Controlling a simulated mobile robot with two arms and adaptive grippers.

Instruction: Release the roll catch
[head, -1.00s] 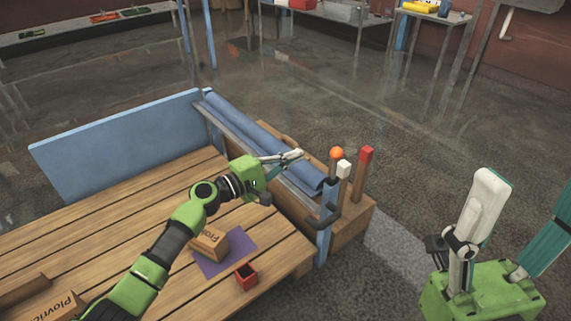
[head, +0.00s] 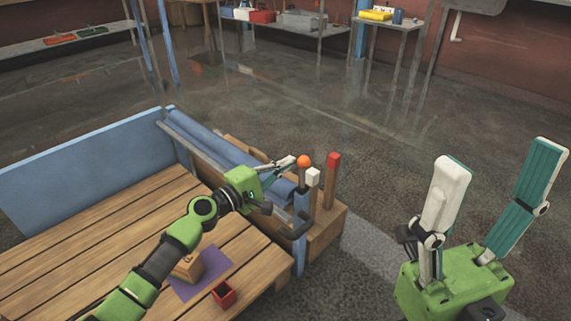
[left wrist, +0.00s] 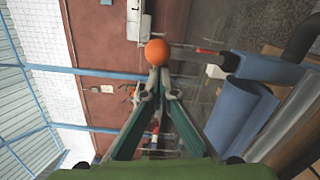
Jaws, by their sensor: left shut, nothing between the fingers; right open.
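A blue roll (head: 215,143) lies along the far right edge of the wooden deck. At its near end stand a lever with an orange ball knob (head: 304,161), a white-topped lever (head: 313,178) and a red-topped lever (head: 333,163). Which one is the roll catch I cannot tell. My left gripper (head: 288,161) is shut and empty, its tips just left of the orange knob. In the left wrist view the knob (left wrist: 157,52) appears right at the tips; contact is unclear. My right gripper (head: 500,160) is open and empty, right of the levers.
A wooden box (head: 188,267) and a small red open box (head: 224,294) are on a purple mat (head: 208,281) on the deck. A blue side panel (head: 85,168) borders the deck's back. The floor between the levers and my right gripper is clear.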

